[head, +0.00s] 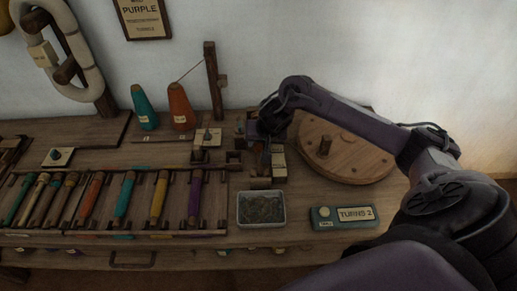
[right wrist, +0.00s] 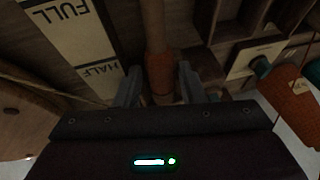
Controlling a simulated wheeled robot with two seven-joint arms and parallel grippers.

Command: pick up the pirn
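A pirn (right wrist: 161,72) with a pale bare shaft and a brown-orange wound part shows in the right wrist view. It lies between the two fingers of my right gripper (right wrist: 160,88). The fingers stand apart on either side of it, with what looks like a narrow gap. In the head view my right gripper (head: 262,132) is over the small winding device at the bench's middle, and its arm hides most of that spot. Several other pirns lie in a rack, among them an orange one (head: 90,195), a yellow one (head: 159,198) and a purple one (head: 195,198). My left gripper is out of view.
A FULL/HALF gauge board (right wrist: 75,40) stands close beside the fingers. A round wooden disc with a peg (head: 345,150) is to the right. A grey tray (head: 262,222) and a TURNS 2 box (head: 343,217) are in front. Teal (head: 144,108) and orange (head: 181,106) cones stand behind.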

